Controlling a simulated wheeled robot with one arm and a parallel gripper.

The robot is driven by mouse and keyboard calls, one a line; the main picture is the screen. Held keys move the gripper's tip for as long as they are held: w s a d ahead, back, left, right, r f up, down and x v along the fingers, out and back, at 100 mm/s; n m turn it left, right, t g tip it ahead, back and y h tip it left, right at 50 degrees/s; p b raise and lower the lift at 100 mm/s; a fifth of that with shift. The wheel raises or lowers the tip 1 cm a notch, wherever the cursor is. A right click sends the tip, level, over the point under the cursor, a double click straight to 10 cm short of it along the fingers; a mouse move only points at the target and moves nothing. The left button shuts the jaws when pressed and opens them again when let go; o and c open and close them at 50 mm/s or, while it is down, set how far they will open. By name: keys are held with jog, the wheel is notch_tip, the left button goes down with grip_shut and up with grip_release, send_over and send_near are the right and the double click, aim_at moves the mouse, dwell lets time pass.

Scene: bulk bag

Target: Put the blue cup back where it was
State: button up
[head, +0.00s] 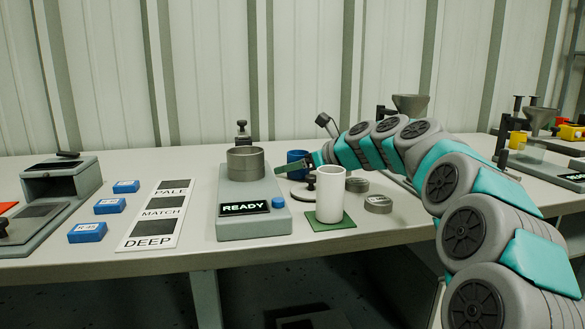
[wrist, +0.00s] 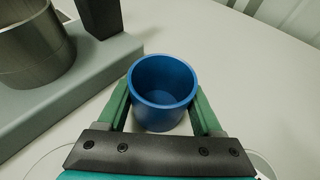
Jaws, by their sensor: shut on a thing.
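The blue cup (head: 296,156) is upright behind the machine's right side in the head view, partly hidden by my gripper (head: 298,164). In the wrist view the blue cup (wrist: 163,112) sits between the two green fingers of my gripper (wrist: 163,98), which is shut on it from both sides. The cup looks empty inside. I cannot tell whether its base touches the table.
A grey machine (head: 254,206) with a metal pot (head: 245,163) and a READY display stands left of the cup. A white cylinder (head: 330,194) on a green mat (head: 345,224) stands in front, near round metal tins (head: 378,204). Blue blocks (head: 87,232) and a shade card (head: 150,227) lie further left.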

jog(key=shift+f, duration=0.1)
jog(key=o, duration=1.2)
jog(key=shift+o, duration=0.2)
jog(key=shift+d+r, duration=0.15)
jog(key=shift+r, duration=0.05)
jog(key=v, duration=1.1)
jog(key=shift+s+d+r, duration=0.1)
jog(key=shift+s+d, duration=0.2)
jog(key=shift+s, duration=0.05)
